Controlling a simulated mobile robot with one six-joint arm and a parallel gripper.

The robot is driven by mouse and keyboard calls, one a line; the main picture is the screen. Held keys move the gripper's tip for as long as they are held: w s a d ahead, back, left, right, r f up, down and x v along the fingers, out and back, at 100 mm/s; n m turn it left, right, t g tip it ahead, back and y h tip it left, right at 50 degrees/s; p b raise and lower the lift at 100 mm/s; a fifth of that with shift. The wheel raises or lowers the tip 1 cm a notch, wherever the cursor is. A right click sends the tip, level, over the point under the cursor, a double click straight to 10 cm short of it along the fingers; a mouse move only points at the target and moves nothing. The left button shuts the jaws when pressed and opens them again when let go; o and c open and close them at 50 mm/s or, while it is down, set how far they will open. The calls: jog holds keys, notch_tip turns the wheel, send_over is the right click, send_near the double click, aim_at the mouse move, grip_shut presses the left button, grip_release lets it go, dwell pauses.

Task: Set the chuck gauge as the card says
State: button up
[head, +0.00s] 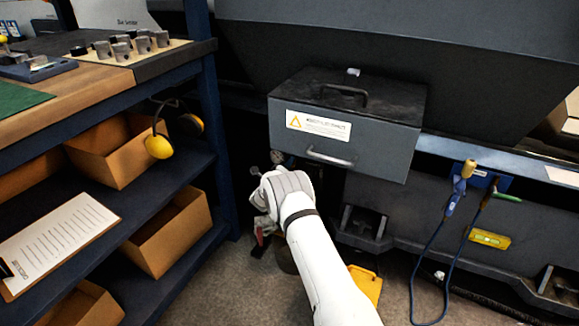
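My white arm reaches up from the bottom centre, and its end with my gripper (263,197) is in front of the dark gap left of the grey metal box. The wrist hides most of the gripper, so I cannot tell if it is open or shut. A small round dial-like part (277,157) shows just beyond the wrist; it may be the chuck gauge, but its reading is too small to make out. A clipboard with a printed sheet (62,240) lies on the lower left shelf; I cannot tell if it is the card.
The grey box (345,120) with two handles and a warning label overhangs right of my wrist. A blue-framed bench (205,110) with cardboard bins (120,160) stands left. Yellow earmuffs (158,146) hang there. Blue cables (445,225) hang at right.

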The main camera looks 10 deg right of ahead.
jog(key=o, duration=0.4)
jog(key=p+v, duration=0.3)
jog(key=v, duration=0.4)
jog(key=shift+s+a, duration=0.3)
